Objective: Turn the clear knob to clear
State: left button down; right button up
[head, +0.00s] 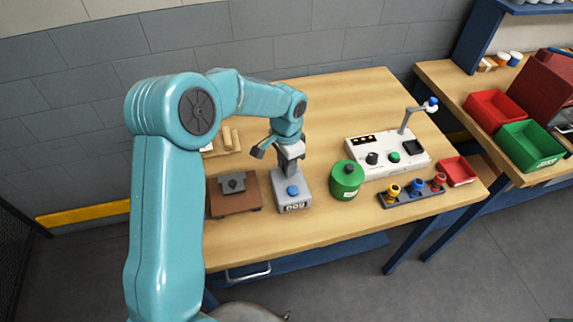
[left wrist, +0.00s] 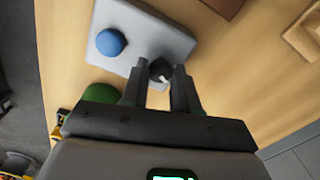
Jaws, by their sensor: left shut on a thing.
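A small grey box (head: 303,201) stands on the wooden table, with a blue button (head: 293,190) on top and a small display on its front. In the left wrist view the box (left wrist: 150,35) carries a black knob (left wrist: 160,70) with a white mark, which I take to be the clear knob. My left gripper (head: 289,170) points down over the back of the box. In the left wrist view its fingers (left wrist: 161,75) are shut on the black knob, one on each side. The knob is hidden in the head view. My right gripper is out of view.
A green canister (head: 346,180) stands right of the box, and a brown block with a grey part (head: 234,195) stands left. A white control panel (head: 375,168), a rack of coloured knobs (head: 405,199) and a red tray (head: 457,172) are further right.

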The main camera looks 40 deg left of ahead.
pick_arm(q)
jog(key=m, duration=0.6)
jog(key=shift+w+r, duration=0.1)
jog(key=m, duration=0.6)
dwell(0.5)
jog(key=c, duration=0.9)
grip_release()
jog(key=shift+d, duration=0.1)
jog(key=shift+o, duration=0.2)
jog(key=shift+r, duration=0.25)
notch_tip(320, 180, up, 16)
jog(key=b, duration=0.1)
jog(key=shift+f, duration=0.15)
